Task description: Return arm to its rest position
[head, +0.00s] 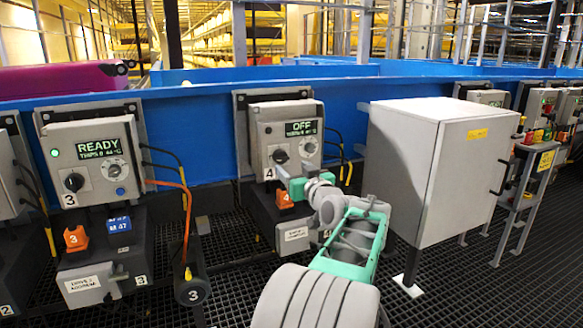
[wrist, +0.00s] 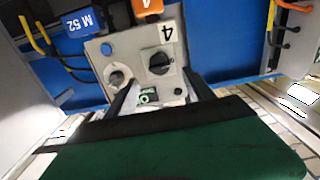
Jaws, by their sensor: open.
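My arm reaches forward in the head view to the control box marked 4 (head: 262,140). My gripper (head: 284,176) is just in front of the lower part of that box; whether it touches is not clear. In the wrist view my gripper (wrist: 160,90) has its two dark fingers apart, with nothing seen held between them. The same box 4 (wrist: 128,52) shows upside down there, with a black knob (wrist: 159,64) and a grey dial (wrist: 118,79). In the head view its display (head: 302,128) reads OFF.
Left stands control box 3 (head: 95,158), its display reading READY, with an orange cable (head: 186,200). A grey cabinet (head: 432,165) stands close right of my arm. A blue conveyor side (head: 200,128) runs behind. The dark grating floor (head: 240,283) has free room left of my arm.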

